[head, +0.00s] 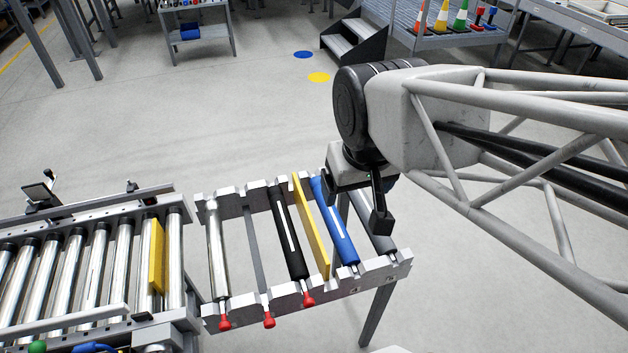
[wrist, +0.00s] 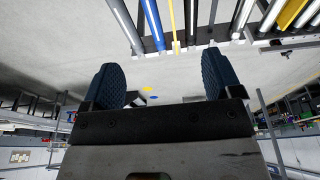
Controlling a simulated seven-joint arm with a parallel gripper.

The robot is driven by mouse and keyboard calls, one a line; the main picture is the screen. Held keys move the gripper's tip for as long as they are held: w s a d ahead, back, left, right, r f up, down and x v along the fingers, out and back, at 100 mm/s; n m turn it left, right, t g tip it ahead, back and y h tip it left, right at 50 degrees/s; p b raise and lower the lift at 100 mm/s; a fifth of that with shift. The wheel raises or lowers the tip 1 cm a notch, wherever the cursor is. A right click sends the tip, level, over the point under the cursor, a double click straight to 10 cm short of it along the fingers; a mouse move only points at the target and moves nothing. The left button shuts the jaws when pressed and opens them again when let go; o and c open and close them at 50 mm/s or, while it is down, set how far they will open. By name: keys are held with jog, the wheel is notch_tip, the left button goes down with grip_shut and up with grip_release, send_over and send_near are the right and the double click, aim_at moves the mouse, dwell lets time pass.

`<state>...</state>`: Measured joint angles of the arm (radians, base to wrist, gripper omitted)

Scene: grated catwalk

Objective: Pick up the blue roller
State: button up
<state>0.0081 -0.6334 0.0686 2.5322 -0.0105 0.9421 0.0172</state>
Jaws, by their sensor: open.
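The blue roller (head: 334,222) has a white stripe. It lies in the notched metal rack, between a yellow bar (head: 311,226) and a grey roller (head: 371,228). In the head view my gripper (head: 374,206) is just to the right of the blue roller, over the grey roller, and partly hides both. In the wrist view the blue roller (wrist: 152,22) shows at the top, beyond the fingertips. My gripper (wrist: 160,80) is open, with nothing between its two dark pads.
The rack (head: 262,310) also holds a black roller (head: 287,232), a thin dark rod (head: 256,250) and a silver roller (head: 217,250), with red knobs along its front. A roller conveyor (head: 90,270) stands at left. The floor behind the rack is clear.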

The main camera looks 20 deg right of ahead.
dwell(0.3)
jog(key=g, duration=0.1)
send_over(333, 214)
jog(key=s, duration=0.1)
notch_tip(333, 214, down, 29)
jog(key=shift+a+f, duration=0.15)
jog(key=shift+f, duration=0.4)
jog(key=shift+f, duration=0.15)
jog(key=shift+w+f, duration=0.2)
jog(key=shift+f, duration=0.95)
jog(key=shift+w+f, duration=0.25)
jog(key=shift+f, duration=1.05)
jog(key=shift+w+f, duration=0.2)
jog(key=shift+f, duration=1.05)
